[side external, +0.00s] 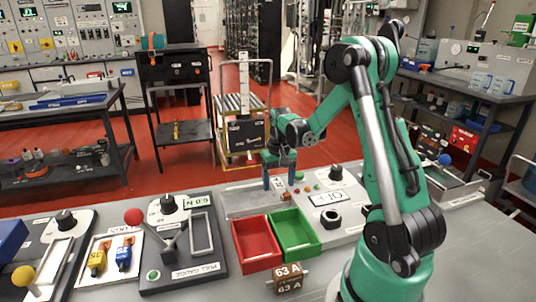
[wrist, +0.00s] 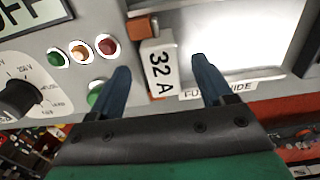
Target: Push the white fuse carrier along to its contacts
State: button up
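The white fuse carrier (wrist: 160,68), marked 32 A, lies on the grey panel in the wrist view. It also shows small and pale in the side view (side external: 279,184). My gripper (wrist: 160,72) is open, with its two blue fingers on either side of the carrier and a visible gap at each side. In the side view my gripper (side external: 279,178) points down over the panel. An orange-brown block (wrist: 141,28), perhaps a contact, sits at the carrier's far end; I cannot tell whether they touch. A "FUSE GUIDE" label (wrist: 240,88) is partly hidden by a finger.
Red, amber and green round buttons (wrist: 81,53) and a black knob (wrist: 17,97) lie left of the carrier in the wrist view. A red bin (side external: 255,241) and green bin (side external: 296,232) stand in front. A brown 63 A block (side external: 289,281) lies nearer the camera.

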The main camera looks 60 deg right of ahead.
aim_at(278, 182)
jog(key=shift+r, duration=0.1)
notch_tip(278, 182, up, 5)
jog(key=shift+f, duration=0.1)
jog(key=a+r+n+t, duration=0.3)
jog(key=a+n, duration=0.1)
jog(key=a, duration=0.7)
jog(key=a+r+n+t, duration=0.3)
jog(key=a+n+t, duration=0.1)
jog(key=a, duration=0.7)
jog(key=shift+s+a+n, duration=0.15)
jog(key=shift+s+n, duration=0.3)
jog(key=shift+n, duration=0.05)
